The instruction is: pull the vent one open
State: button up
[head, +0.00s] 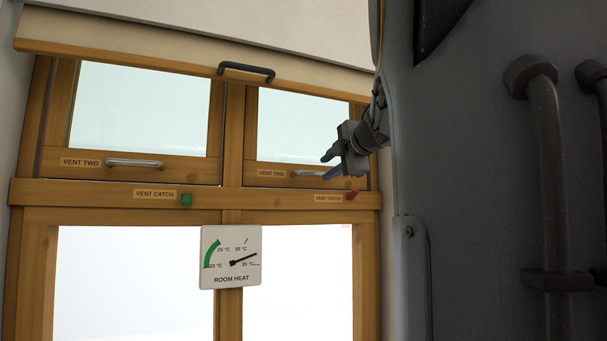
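Vent one is the right upper wooden-framed window (297,125), labelled VENT ONE (272,173). It looks closed in its frame. Its metal bar handle (305,173) is on the bottom rail, and its right end is hidden by my gripper. My gripper (325,167) is at the right end of this handle, with its two fingers apart and a gap between them. I cannot tell whether a finger touches the handle. A red vent catch (352,195) sits on the rail below vent one, beside its VENT CATCH label.
Vent two (140,110), with its own handle (135,162), is at the left, above a green catch (187,200). A blind (180,58) with a dark handle (246,72) hangs above. A ROOM HEAT dial (231,257) is below. A large grey body with pipes (548,170) fills the right.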

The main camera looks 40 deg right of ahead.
aim_at(319, 174)
jog(key=p+x, duration=0.1)
jog(key=x, duration=0.6)
jog(key=shift+a, duration=0.15)
jog(key=shift+c, duration=0.3)
grip_shut()
jog(key=shift+f, duration=0.1)
